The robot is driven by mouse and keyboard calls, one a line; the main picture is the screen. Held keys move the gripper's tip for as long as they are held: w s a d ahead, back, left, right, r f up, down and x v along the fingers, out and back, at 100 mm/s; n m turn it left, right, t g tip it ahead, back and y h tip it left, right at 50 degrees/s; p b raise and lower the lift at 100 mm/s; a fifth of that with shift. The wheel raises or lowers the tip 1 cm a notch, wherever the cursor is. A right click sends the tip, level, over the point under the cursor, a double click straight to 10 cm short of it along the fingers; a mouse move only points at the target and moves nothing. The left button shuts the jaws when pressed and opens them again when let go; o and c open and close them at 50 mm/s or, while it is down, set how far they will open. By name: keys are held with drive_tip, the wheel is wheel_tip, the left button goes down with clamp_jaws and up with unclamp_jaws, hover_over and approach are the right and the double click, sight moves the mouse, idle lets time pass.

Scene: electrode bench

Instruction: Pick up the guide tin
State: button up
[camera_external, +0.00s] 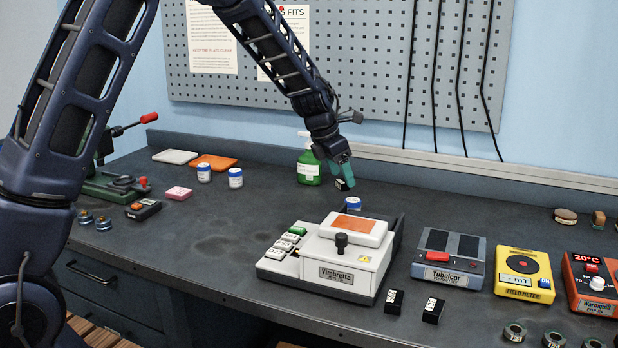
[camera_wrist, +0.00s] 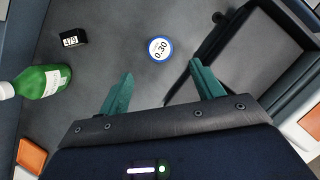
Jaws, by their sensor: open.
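A small round tin with a blue rim and a white top marked 0.30 (camera_wrist: 160,48) stands on the bench, just beyond and between my fingertips in the wrist view. In the external view this tin (camera_external: 353,204) shows partly behind the white Vimbretta device. Two similar white tins with blue lids, one (camera_external: 204,173) and another (camera_external: 236,178), stand further left; no label there reads as "guide". My gripper (camera_external: 343,172) is open and empty above the bench, its teal fingers (camera_wrist: 162,69) apart. It touches no tin.
A black block marked 475 (camera_wrist: 73,38) and a green spray bottle (camera_wrist: 42,82) stand left of the fingers in the wrist view. The Vimbretta device (camera_external: 345,262), with a raised dark panel behind it, stands close to the tin. Bare bench (camera_external: 215,235) lies left of it.

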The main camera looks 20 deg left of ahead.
sight(352, 200)
drive_tip(key=x, duration=1.2)
drive_tip(key=shift+r, duration=0.1)
drive_tip(key=shift+c, duration=0.5)
drive_tip(key=c, duration=1)
